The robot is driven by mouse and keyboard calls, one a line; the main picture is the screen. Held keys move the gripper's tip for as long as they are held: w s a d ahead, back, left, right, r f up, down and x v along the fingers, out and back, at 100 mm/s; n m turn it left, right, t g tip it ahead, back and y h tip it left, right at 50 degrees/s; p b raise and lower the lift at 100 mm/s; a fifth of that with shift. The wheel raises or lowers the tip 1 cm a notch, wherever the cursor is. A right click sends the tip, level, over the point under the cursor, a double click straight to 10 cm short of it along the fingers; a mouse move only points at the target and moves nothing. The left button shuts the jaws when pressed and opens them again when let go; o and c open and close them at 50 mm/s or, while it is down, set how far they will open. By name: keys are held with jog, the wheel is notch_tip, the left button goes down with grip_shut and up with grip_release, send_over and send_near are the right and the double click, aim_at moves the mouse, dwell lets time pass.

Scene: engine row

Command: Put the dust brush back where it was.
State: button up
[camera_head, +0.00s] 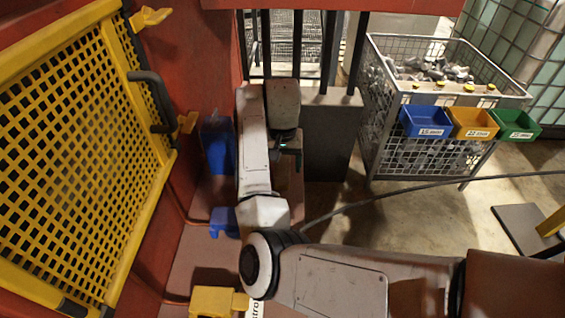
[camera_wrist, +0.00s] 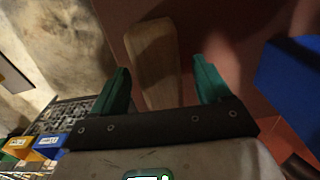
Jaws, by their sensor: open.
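A long pale wooden piece, apparently the dust brush (camera_wrist: 153,55), lies on a red-brown surface in the wrist view. Its bristles cannot be made out. My gripper (camera_wrist: 161,68) is open, with one green finger on each side of the wooden piece in the picture. Whether the fingers are level with it or above it cannot be told, and no grip on it shows. In the head view my gripper (camera_head: 287,155) points down over the reddish ledge beside the grey post. I cannot make out the brush there; my arm may hide it.
A blue bin (camera_head: 217,145) stands left of my arm, with a smaller blue object (camera_head: 223,222) nearer. A yellow mesh guard (camera_head: 75,150) fills the left. A wire cage (camera_head: 375,115) carries blue, yellow and green bins (camera_head: 519,124) at right. A dark cable crosses the open floor.

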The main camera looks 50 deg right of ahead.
aim_at(283, 162)
jog(key=shift+r, duration=0.1)
notch_tip(283, 162, up, 12)
jog(key=p, duration=0.3)
dwell(0.7)
